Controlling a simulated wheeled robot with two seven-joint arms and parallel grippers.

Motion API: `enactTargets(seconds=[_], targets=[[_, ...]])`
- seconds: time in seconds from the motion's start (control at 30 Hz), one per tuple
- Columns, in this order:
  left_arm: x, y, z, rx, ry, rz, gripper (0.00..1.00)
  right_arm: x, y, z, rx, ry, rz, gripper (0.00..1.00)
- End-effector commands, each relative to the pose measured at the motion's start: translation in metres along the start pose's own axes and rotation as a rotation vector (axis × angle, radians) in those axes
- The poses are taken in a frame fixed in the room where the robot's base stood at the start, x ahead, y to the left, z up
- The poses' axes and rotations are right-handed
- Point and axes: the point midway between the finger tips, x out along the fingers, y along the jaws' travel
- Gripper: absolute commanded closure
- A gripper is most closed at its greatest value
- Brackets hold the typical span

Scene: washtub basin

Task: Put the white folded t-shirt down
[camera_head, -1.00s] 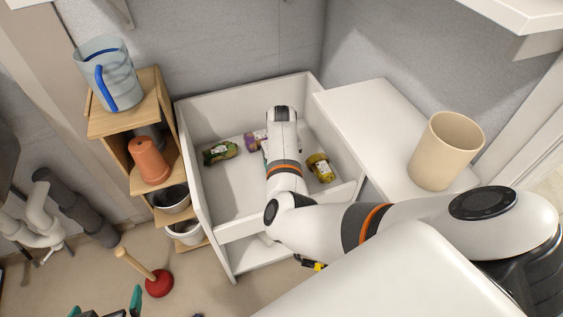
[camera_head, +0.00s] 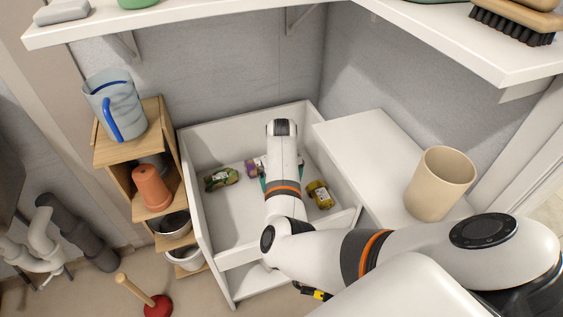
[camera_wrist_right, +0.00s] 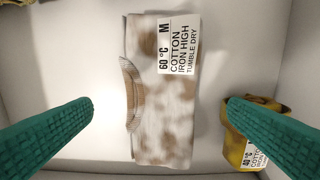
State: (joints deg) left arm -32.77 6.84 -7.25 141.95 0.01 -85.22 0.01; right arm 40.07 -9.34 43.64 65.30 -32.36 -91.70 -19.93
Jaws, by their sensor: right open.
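The white folded t-shirt (camera_wrist_right: 160,110) shows in the right wrist view, with brown stains and a printed care label at its top. It lies on the pale floor of the white basin (camera_head: 228,222). In the head view my right arm hides it. My right gripper (camera_wrist_right: 160,104) is open above it. Its green fingers are on either side of the shirt, with a gap on both sides, and no contact is visible. My left gripper is not in view.
A yellow folded cloth (camera_wrist_right: 252,122) lies close to the right finger; it also shows in the head view (camera_head: 320,194). Green (camera_head: 221,179) and purple (camera_head: 252,167) cloths lie at the basin's back left. A beige cup (camera_head: 440,184) stands on the white counter (camera_head: 365,150) to the right.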

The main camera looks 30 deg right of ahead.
Motion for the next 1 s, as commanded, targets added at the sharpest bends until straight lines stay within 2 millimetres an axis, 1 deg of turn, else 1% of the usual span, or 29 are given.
enactTargets(seconds=[0.03,0.07,0.1,0.2,0.3,0.4,0.53,1.0], targets=[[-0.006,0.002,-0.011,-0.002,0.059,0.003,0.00,-0.010,0.000,0.000,0.000,-0.001,0.000,0.02],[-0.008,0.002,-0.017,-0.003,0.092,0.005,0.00,-0.014,0.000,0.000,0.000,-0.002,0.000,0.02],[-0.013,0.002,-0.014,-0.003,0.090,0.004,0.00,-0.026,0.000,0.001,0.000,-0.003,0.000,0.02],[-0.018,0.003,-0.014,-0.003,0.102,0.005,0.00,-0.044,0.001,0.000,-0.001,-0.002,0.000,0.02],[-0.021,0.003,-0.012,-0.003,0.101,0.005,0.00,-0.057,0.000,0.000,0.000,0.000,0.001,0.02],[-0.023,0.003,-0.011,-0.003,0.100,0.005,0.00,-0.064,0.000,0.000,0.000,-0.001,0.001,0.02],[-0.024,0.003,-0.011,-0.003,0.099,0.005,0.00,-0.068,0.000,0.000,0.000,0.000,0.001,0.02],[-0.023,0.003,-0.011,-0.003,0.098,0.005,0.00,-0.068,0.000,0.000,0.000,0.000,0.001,0.02]])
